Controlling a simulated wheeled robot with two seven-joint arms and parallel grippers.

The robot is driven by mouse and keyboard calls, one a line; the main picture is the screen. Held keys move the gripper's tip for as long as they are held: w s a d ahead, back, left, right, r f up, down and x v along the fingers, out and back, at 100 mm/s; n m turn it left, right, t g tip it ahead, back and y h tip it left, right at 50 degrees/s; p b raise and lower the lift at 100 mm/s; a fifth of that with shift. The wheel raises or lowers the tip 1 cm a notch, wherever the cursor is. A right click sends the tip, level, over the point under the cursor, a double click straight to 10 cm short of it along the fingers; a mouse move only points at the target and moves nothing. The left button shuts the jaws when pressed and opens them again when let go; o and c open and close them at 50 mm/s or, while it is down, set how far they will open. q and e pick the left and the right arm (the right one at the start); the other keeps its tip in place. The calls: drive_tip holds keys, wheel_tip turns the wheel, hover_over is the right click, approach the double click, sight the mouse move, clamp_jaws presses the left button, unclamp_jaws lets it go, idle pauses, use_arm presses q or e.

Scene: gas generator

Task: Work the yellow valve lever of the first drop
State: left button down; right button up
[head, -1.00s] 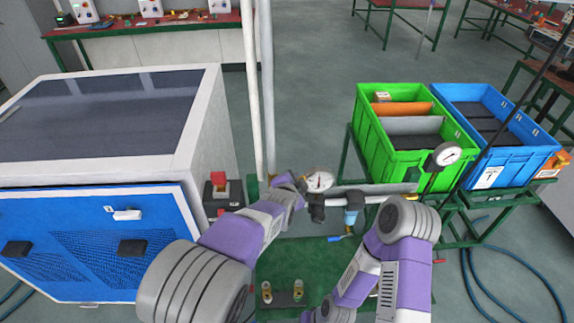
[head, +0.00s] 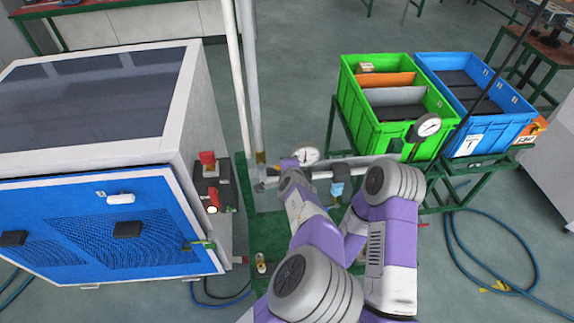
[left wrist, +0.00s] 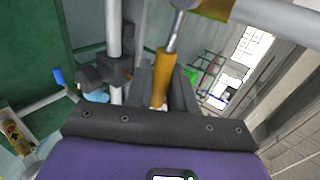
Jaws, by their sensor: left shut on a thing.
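In the left wrist view the yellow valve lever (left wrist: 161,75) stands between the dark fingers of my left gripper (left wrist: 165,88), which is shut on it. A bright metal stem (left wrist: 178,28) runs from the lever up to a brass fitting (left wrist: 215,8) on a pale pipe. In the head view my left arm reaches the pipework beside the round gauge (head: 305,156), and its wrist hides the lever. A brass fitting (head: 260,158) shows low on the vertical pipe (head: 252,90). My right arm is bent at the right, with its gripper hidden.
A white cabinet with a blue front (head: 120,230) stands at the left. Green (head: 350,100) and blue (head: 500,145) crates stand on a green frame at the right. A second gauge (head: 428,125) stands before them. A blue hose (head: 460,245) lies on the floor.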

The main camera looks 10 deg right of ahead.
use_arm(q)
drive_tip(key=shift+a, duration=0.1)
drive_tip(key=c, duration=1.1)
unclamp_jaws()
drive_tip(key=shift+f, duration=0.1)
drive_tip(key=shift+s+r, duration=0.35)
drive_tip(key=shift+s, duration=0.05)
drive_tip(key=v, duration=0.6)
drive_tip(key=shift+s, duration=0.2)
drive_tip(key=shift+r, duration=0.1)
